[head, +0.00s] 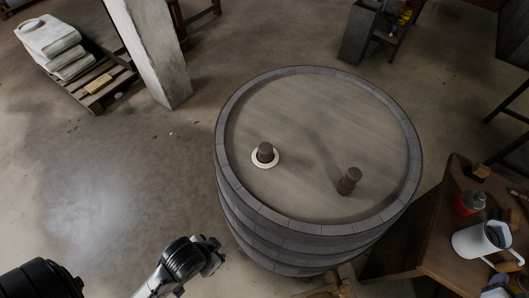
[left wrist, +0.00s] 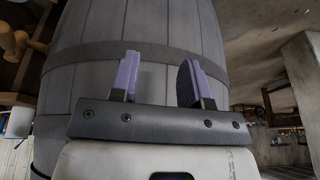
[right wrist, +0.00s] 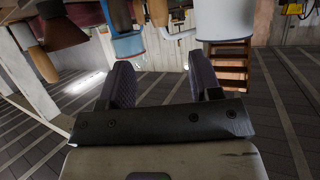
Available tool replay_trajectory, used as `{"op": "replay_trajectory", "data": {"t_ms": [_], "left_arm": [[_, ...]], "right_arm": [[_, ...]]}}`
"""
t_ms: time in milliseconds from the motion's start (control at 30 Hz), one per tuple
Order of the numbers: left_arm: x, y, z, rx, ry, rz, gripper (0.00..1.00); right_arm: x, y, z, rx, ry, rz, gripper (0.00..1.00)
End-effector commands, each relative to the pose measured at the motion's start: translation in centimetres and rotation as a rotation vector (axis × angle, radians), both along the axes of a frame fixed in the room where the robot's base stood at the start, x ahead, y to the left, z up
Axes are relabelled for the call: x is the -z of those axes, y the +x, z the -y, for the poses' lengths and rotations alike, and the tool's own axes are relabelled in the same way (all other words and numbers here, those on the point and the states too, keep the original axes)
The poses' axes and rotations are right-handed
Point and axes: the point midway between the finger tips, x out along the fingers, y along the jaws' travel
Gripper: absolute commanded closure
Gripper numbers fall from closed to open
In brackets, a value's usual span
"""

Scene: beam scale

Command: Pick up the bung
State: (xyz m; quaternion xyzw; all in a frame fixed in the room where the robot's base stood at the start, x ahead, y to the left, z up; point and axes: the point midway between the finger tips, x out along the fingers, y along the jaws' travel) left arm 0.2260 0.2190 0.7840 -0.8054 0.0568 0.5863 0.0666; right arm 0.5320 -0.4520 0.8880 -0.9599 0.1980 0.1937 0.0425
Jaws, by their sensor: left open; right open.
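Two dark brown plug-like pieces stand on the barrel top in the head view. One short plug (head: 265,149) sits within a pale ring (head: 257,162). The other, a taller two-part plug (head: 349,180), stands to the right, near the front rim. I cannot tell for sure which is the bung. My left gripper (left wrist: 160,82) is open and empty, facing the barrel's side staves in the left wrist view. In the head view my left arm is low, left of the barrel. My right gripper (right wrist: 163,82) is open and empty, away from both plugs.
The large grey barrel (head: 310,211) stands mid-floor, with a raised rim around its top. A wooden table (head: 414,259) at right holds a white jug (head: 474,243) and a red container (head: 467,203). A pillar (head: 155,55) and a pallet (head: 98,93) stand at back left.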

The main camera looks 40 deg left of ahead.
Motion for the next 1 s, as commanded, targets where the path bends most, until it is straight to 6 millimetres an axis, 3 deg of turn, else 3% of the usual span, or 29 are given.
{"op": "replay_trajectory", "data": {"t_ms": [267,567,767,1000], "left_arm": [[0.0,0.0,0.1,-0.002,-0.002,0.0,0.33],[-0.5,0.2,0.1,0.014,0.006,0.011,0.31],[-4.6,2.3,-1.9,0.254,0.214,0.118,0.31],[-12.7,6.4,-5.6,0.761,0.748,0.225,0.31]], "right_arm": [[0.0,0.0,0.0,0.0,0.0,0.0,0.42],[-0.2,-0.2,-0.2,-0.003,0.0,-0.008,0.42],[-1.4,-2.9,-2.9,-0.04,0.015,-0.098,0.42],[-2.8,-9.5,-8.5,-0.104,0.062,-0.286,0.42]]}}
